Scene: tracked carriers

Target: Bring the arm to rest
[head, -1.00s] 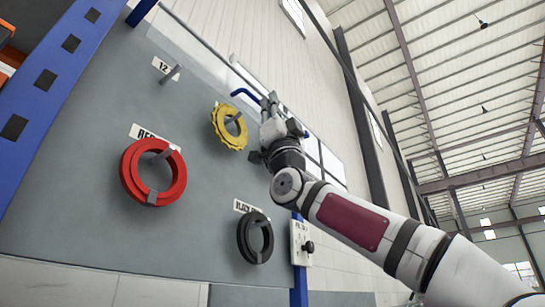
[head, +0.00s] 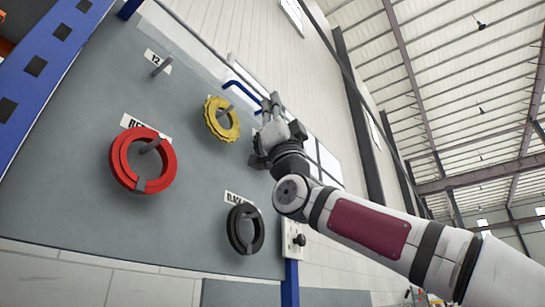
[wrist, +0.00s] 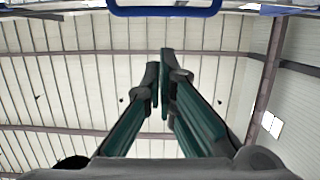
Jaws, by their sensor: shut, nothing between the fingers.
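My gripper (head: 271,103) is raised in front of the right edge of the grey board, to the right of the yellow ring, pointing up. In the wrist view its two fingers (wrist: 160,75) are close together with nothing between them, against the ceiling. My arm reaches up to it from the lower right in the head view.
The grey board (head: 70,200) carries a red ring (head: 122,160), a yellow toothed ring (head: 211,127) and a black ring (head: 234,229) on pegs. A blue handle (wrist: 165,11) is close above the fingers. A switch box (head: 292,240) is below my wrist.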

